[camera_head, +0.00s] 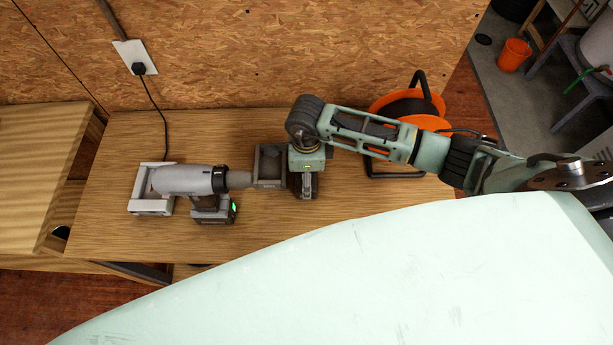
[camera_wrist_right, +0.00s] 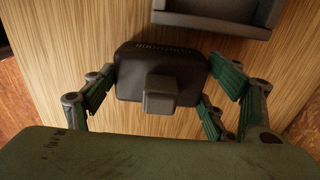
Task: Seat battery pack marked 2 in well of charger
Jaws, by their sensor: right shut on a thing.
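The charger (camera_head: 136,208) is a pale grey cradle at the left of the workbench, with a black cord running up to a wall outlet. Its well is partly hidden by the drill's end. My right gripper (camera_head: 303,189) is over the bench, right of the drill. It is shut on a dark battery pack (camera_head: 309,192), which shows between its green fingers in the right wrist view (camera_wrist_right: 135,83). The pack has a raised block and upside-down lettering; I cannot read a 2 on it. My left gripper is not in view.
A grey cordless drill (camera_head: 190,180) lies between charger and gripper, its battery (camera_head: 212,216) showing a green light. A dark grey open tray (camera_head: 270,150) sits just left of the gripper. An orange cable reel (camera_head: 425,107) stands behind my arm.

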